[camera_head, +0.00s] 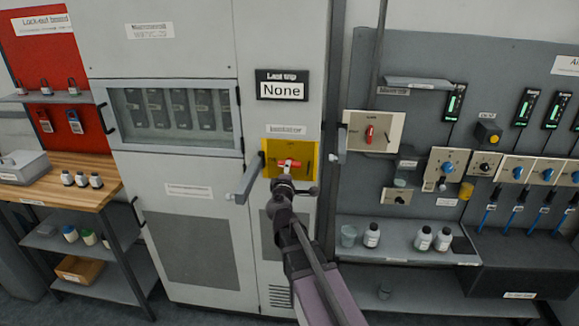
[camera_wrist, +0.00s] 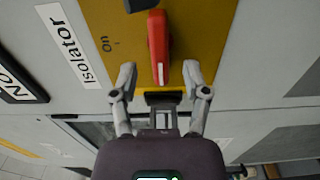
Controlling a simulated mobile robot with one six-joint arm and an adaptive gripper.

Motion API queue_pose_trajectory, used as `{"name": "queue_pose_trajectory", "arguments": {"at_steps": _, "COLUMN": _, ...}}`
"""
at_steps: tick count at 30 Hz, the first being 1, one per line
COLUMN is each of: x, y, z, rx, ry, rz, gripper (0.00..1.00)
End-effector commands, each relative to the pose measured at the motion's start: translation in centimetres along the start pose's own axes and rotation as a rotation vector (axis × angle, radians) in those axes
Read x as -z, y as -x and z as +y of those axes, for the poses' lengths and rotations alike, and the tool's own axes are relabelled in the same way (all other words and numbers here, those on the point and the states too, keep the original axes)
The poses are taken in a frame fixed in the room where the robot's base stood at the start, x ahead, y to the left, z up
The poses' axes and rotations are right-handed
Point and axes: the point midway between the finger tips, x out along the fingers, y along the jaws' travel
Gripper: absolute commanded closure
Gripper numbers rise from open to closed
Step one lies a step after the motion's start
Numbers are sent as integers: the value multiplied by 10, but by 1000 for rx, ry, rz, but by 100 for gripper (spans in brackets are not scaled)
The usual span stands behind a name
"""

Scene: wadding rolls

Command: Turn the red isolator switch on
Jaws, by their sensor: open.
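The red isolator switch handle (camera_head: 289,163) sits on a yellow plate (camera_head: 306,150) on the tall grey cabinet and lies roughly level in the head view. In the wrist view the red handle (camera_wrist: 158,48) runs up and down the picture, and the word "On" (camera_wrist: 105,44) is on the yellow plate (camera_wrist: 205,30) to its left. My gripper (camera_head: 285,182) is in front of the plate. In the wrist view my gripper (camera_wrist: 159,74) is open, one finger either side of the handle's lower end, with gaps on both sides. Contact with the plate cannot be told.
A grey lever handle (camera_head: 246,180) sticks out left of the plate. Another red switch (camera_head: 369,134) is on a beige plate to the right. An "Isolator" label (camera_wrist: 70,45) is beside the yellow plate. A sign reading "None" (camera_head: 282,91) is above.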

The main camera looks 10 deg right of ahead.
Motion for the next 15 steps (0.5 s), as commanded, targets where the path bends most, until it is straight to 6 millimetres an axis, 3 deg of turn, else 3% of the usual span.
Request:
{"name": "queue_pose_trajectory", "arguments": {"at_steps": 6, "x": 1, "y": -28, "z": 0, "rx": 0, "ry": 0, "rz": -1, "gripper": 40}}
{"name": "queue_pose_trajectory", "arguments": {"at_steps": 15, "x": -1, "y": -38, "z": 0, "rx": 0, "ry": 0, "rz": -1, "gripper": 40}}
